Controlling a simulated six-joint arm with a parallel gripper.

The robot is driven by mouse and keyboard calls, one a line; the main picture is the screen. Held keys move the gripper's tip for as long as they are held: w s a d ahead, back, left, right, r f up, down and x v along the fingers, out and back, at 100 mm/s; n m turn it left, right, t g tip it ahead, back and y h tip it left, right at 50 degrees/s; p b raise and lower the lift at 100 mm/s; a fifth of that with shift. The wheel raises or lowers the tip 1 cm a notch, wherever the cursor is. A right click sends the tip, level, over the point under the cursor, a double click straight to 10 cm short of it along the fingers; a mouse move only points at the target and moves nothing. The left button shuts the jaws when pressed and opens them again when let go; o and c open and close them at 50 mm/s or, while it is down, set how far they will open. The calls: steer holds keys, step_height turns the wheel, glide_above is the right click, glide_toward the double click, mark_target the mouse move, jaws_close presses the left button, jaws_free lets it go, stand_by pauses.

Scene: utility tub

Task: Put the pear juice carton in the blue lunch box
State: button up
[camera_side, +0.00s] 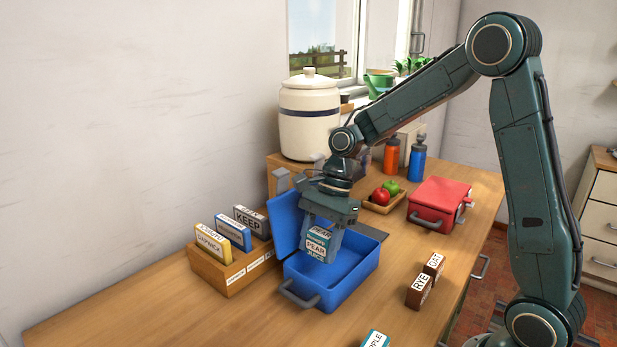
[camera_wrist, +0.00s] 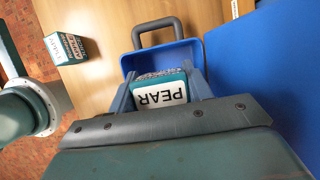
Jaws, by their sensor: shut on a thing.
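The pear juice carton (camera_side: 317,247) is teal and white with a PEAR label. It is upright between the fingers of my gripper (camera_side: 322,238), which is shut on it. In the wrist view the carton (camera_wrist: 160,94) sits between both fingers. The blue lunch box (camera_side: 347,285) stands open, its lid tipped back to the left. The carton is over or within the box's opening; I cannot tell whether its base touches the floor. In the wrist view the box (camera_wrist: 184,54) surrounds the carton, with the handle beyond.
An apple juice carton (camera_side: 375,339) stands at the front edge. Rye and oat boxes (camera_side: 418,291) are right of the lunch box. A wooden holder (camera_side: 228,272) with labelled cards is left. A shut red lunch box (camera_side: 440,204) and fruit tray (camera_side: 384,207) are behind.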

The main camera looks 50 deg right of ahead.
steer(key=shift+f, duration=4.15)
steer(key=shift+f, duration=0.1)
steer(key=o, duration=1)
steer(key=v, duration=1.2)
